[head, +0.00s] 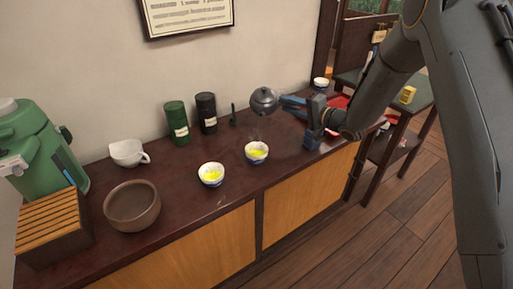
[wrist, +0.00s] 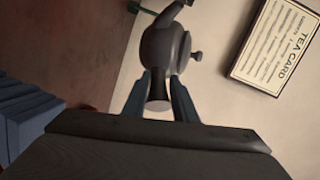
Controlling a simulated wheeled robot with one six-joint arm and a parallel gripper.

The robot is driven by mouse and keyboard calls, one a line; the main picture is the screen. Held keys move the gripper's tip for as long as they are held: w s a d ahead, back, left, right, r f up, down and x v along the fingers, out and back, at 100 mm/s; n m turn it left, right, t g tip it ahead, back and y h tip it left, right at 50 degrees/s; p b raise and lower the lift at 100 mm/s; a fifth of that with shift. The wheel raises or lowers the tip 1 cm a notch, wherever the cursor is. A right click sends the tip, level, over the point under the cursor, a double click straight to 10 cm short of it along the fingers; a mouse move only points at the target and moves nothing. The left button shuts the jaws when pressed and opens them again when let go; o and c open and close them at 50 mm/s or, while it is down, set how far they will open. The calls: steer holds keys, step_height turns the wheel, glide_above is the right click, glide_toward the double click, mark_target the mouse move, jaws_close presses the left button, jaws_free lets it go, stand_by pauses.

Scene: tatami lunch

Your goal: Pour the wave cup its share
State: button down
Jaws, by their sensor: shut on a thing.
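My gripper (head: 284,103) is shut on the handle of a dark grey teapot (head: 264,100), held in the air above the back of the counter. In the wrist view the teapot (wrist: 166,50) shows beyond the blue fingertips (wrist: 160,97), its side handle between them. Two white cups with blue patterns stand on the counter below, a left cup (head: 211,181) and a right cup (head: 257,159). Both show yellow-green liquid. The patterns are too small to tell which is the wave cup. No stream from the spout shows.
A brown bowl (head: 132,220), white spouted jug (head: 128,151), slatted wooden box (head: 47,237) and green dispenser (head: 30,150) stand left. Green (head: 177,135) and black (head: 206,125) canisters stand behind. Another cup (head: 320,81) and a red tray (head: 338,101) are right.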

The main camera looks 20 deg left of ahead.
steer(key=shift+w+a+f+m+g+h+p, duration=0.15)
steer(key=shift+w+f+m+g+h+p, duration=0.55)
steer(key=shift+w+m+g, duration=0.35)
steer(key=shift+f, duration=0.1)
steer(key=shift+s, duration=0.1)
